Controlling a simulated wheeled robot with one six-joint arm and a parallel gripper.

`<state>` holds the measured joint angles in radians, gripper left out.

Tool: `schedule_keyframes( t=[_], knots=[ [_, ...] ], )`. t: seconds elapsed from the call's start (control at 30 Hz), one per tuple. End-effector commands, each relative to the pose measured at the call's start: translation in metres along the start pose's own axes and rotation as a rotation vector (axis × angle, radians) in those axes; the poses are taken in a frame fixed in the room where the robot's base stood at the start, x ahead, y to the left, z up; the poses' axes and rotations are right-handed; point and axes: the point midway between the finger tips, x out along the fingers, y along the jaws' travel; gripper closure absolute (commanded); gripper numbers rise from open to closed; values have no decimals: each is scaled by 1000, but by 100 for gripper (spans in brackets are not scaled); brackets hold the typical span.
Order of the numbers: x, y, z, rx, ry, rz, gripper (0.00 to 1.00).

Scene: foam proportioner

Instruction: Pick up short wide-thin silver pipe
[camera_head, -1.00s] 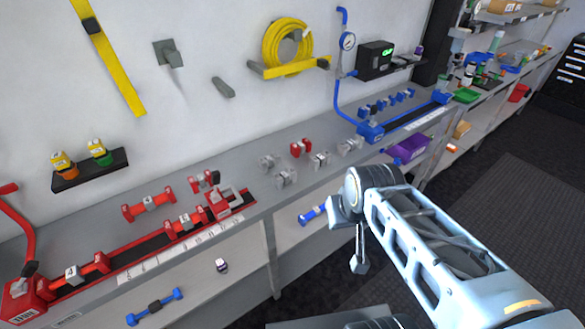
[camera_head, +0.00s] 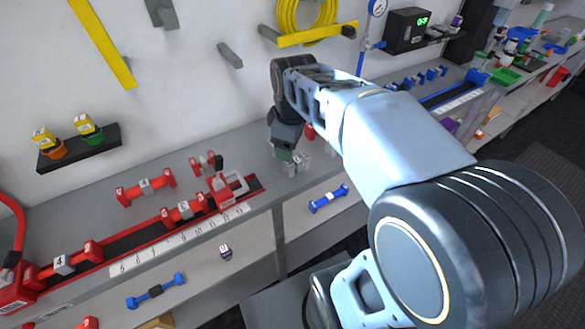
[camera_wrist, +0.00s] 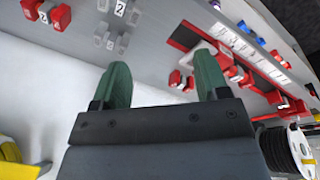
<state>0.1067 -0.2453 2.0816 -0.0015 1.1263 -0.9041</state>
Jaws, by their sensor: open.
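Several short silver pipes sit on the grey bench. In the head view two silver pieces (camera_head: 298,163) show beside my gripper (camera_head: 283,152); others are hidden behind my arm. In the wrist view my gripper (camera_wrist: 163,62) has its two green fingers spread, with nothing held. I cannot tell which is the wide-thin one.
A red pipe (camera_wrist: 47,13) is at the wrist view's upper left. A red track with a ruler (camera_head: 185,238) runs along the bench front, with red pipes on it. Blue pipes lie on the lower shelf (camera_head: 328,198). A yellow hose (camera_head: 305,15) hangs on the wall behind.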

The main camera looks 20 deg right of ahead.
Motion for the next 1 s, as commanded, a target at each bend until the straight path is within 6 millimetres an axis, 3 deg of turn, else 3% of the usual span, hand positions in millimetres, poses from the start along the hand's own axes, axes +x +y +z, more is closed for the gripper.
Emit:
schedule_keyframes(
  t=[0.03, 0.2, 0.4, 0.57, 1.0],
  knots=[
    [12, 14, -3, -106, -18, -21, 32],
    [28, 52, -11, -476, -46, -91, 32],
    [42, 82, -14, -763, -46, -155, 32],
    [55, 90, -13, -865, -41, -180, 32],
    [122, 82, -5, -885, -40, -184, 32]
  ],
)
